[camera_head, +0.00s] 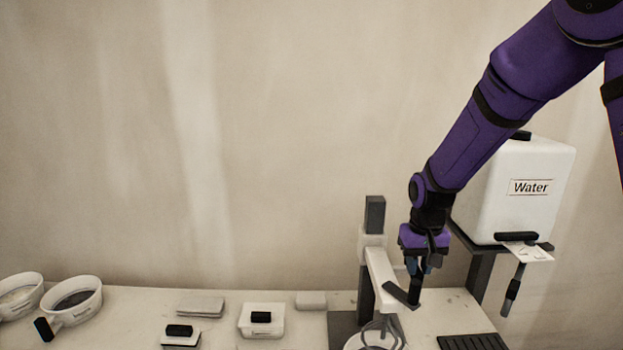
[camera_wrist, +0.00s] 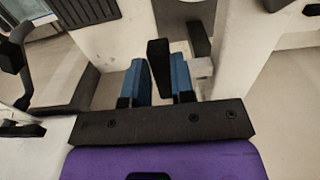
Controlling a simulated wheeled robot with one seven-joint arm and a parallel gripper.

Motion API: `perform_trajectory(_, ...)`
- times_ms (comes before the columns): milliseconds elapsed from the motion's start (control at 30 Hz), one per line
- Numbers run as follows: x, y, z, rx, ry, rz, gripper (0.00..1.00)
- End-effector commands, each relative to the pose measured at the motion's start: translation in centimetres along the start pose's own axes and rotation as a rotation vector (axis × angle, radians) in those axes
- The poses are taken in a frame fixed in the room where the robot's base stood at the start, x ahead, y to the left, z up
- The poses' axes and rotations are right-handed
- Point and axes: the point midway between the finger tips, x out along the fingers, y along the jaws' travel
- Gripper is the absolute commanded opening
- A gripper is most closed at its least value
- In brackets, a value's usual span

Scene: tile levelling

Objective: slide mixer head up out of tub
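The mixer head (camera_head: 381,268) is a white arm on a dark upright post (camera_head: 366,290), with a grey wire whisk (camera_head: 383,331) hanging below it. The whisk's lower end is down in the white tub (camera_head: 350,344), which the bottom edge of the head view cuts off. A dark upright handle (camera_head: 415,290) stands at the near end of the mixer head. My gripper (camera_head: 418,268) comes down on it from above.
A white water tank (camera_head: 520,190) on a dark stand, with a hanging tap lever (camera_head: 513,290), is close right of my arm. A dark grate (camera_head: 472,342) lies below it. Bowls (camera_head: 75,298) and handled blocks (camera_head: 262,320) are at left. The space above the mixer head is partly taken by my arm.

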Motion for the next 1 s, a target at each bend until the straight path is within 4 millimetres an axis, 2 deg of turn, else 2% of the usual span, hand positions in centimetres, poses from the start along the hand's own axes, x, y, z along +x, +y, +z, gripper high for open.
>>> perform_trajectory(33,0.0,0.0,0.0,0.000,0.000,0.000,0.07)
perform_trajectory(67,0.0,0.0,0.0,0.000,0.000,0.000,0.01)
perform_trajectory(100,0.0,0.0,0.0,0.000,0.000,0.000,0.00)
perform_trajectory(267,-0.4,0.0,0.0,0.000,0.002,0.000,0.00)
perform_trajectory(1000,-5.4,0.0,-0.1,0.000,0.004,0.000,0.00)
